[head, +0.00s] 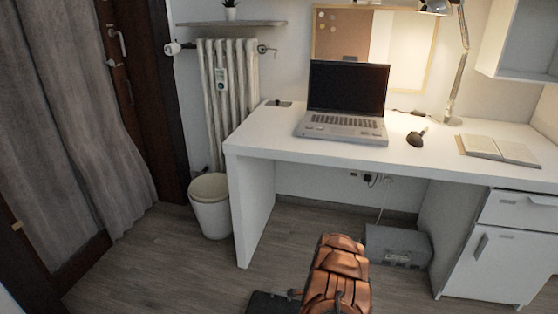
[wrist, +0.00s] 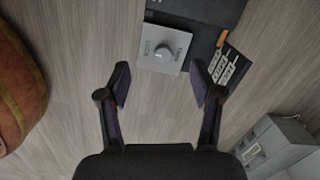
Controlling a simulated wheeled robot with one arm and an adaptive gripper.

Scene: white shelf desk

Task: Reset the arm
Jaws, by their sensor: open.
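My gripper (wrist: 160,84) shows in the wrist view with its two dark fingers spread wide. It is open, with only wooden floor visible between the fingers, so it holds nothing. The wrist view looks down at the floor. A dark flat surface with a light plate and a round knob shows past the fingertips. I cannot make out my gripper in the head view.
A white desk (head: 262,140) carries a laptop (head: 345,105), a dark mouse-like item (head: 416,138), an open book (head: 500,150) and a lamp (head: 461,75). A bin (head: 210,210) stands left. A grey box (head: 397,247) sits underneath. A brown padded thing (head: 338,272) is in front.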

